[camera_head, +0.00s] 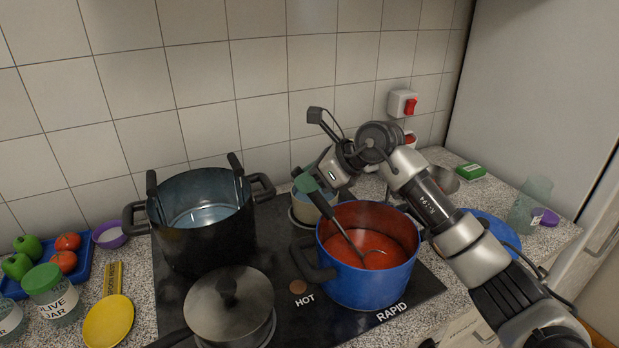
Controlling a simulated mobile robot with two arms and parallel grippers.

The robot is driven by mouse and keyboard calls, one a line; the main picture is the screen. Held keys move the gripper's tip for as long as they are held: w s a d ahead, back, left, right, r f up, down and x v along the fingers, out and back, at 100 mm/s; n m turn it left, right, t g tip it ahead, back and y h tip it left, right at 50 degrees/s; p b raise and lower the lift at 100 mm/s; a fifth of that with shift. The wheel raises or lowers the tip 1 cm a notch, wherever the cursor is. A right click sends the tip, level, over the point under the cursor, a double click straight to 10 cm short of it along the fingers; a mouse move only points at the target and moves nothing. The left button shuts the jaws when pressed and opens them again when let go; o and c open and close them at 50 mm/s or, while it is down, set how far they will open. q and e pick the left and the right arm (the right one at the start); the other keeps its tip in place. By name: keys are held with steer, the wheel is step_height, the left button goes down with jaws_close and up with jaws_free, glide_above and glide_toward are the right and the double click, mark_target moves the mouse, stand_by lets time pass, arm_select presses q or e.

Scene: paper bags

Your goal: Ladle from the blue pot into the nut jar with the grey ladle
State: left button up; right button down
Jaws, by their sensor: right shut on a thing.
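The blue pot (368,282) stands on the hob, holding red-orange soup (375,248). A grey metal ladle (349,239) with a dark handle leans in it, its lower end in the soup. My right gripper (322,178) is above the back left of the pot, shut at the top of the ladle's handle; its fingertips are partly hidden. A clear jar (533,200) stands on the right worktop, with a pale label too small to read, so I cannot tell whether it is the nut jar. My left gripper is not in view.
A large black pot (205,240), a lidded pan (229,305) and a small pot (311,208) crowd the hob. A green-lidded olive jar (52,292), a yellow spoon (109,318) and a blue tray (84,265) of vegetables are left. A blue plate (496,232) is right.

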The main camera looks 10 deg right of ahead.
steer(key=shift+r, duration=0.1)
stand_by(0.3)
steer(key=w+a+r+h+p, duration=0.1)
steer(key=r+p, duration=0.4)
steer(key=r, duration=0.1)
steer(key=a+r+h+p, duration=0.1)
steer(key=a+r+p, duration=0.1)
steer(key=r+p, duration=0.4)
steer(key=shift+w+a+g, duration=0.25)
steer(key=shift+w+g, duration=0.1)
steer(key=shift+g, duration=0.05)
steer(key=shift+f, duration=0.1)
stand_by(1.5)
